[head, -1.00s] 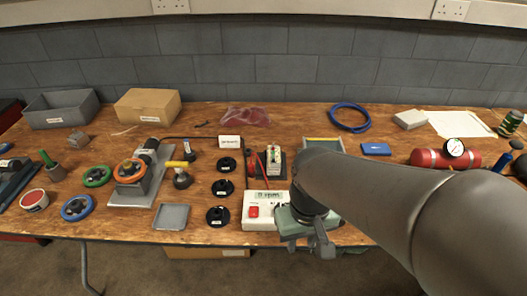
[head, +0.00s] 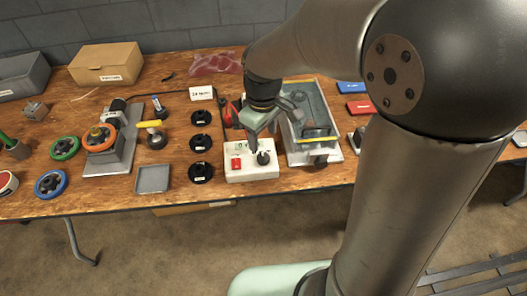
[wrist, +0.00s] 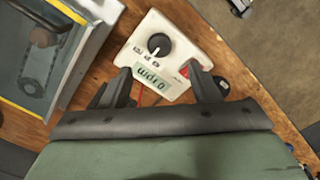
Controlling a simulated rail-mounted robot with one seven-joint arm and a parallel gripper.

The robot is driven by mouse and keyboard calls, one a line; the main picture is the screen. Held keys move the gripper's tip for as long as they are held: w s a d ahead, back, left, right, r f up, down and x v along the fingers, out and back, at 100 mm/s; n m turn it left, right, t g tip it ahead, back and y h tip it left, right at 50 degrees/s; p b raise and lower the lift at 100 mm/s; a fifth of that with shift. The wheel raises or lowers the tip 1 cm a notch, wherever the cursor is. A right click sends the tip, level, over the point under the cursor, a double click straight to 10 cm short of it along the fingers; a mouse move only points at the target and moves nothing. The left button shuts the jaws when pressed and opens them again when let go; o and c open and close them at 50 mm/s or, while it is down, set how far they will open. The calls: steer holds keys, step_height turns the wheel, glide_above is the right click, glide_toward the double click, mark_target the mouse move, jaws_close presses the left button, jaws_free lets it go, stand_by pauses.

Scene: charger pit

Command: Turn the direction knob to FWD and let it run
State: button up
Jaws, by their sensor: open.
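The white control box (head: 262,174) stands at the table's front edge. It carries a black direction knob (head: 263,158), a red switch (head: 236,163) and a small green display. In the wrist view the knob (wrist: 159,44) has a white pointer mark, and small labels sit beside it. I cannot tell surely which label it points at. The display (wrist: 148,80) seems to read 0 rpm. My gripper (head: 272,131) is open and empty above the box. In the wrist view its fingers (wrist: 160,76) straddle the display side, with the knob just beyond them.
A clear-covered unit with a yellow edge (head: 318,133) stands close right of the box. Several black round parts (head: 201,143) stand to the left, beside a grey tray (head: 153,179). Red and blue boxes (head: 361,107) lie behind right. A white sign (head: 202,93) stands behind.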

mark_target(263, 157)
step_height(263, 157, down, 8)
steer(key=shift+f, duration=0.15)
stand_by(0.3)
steer(key=c, duration=1)
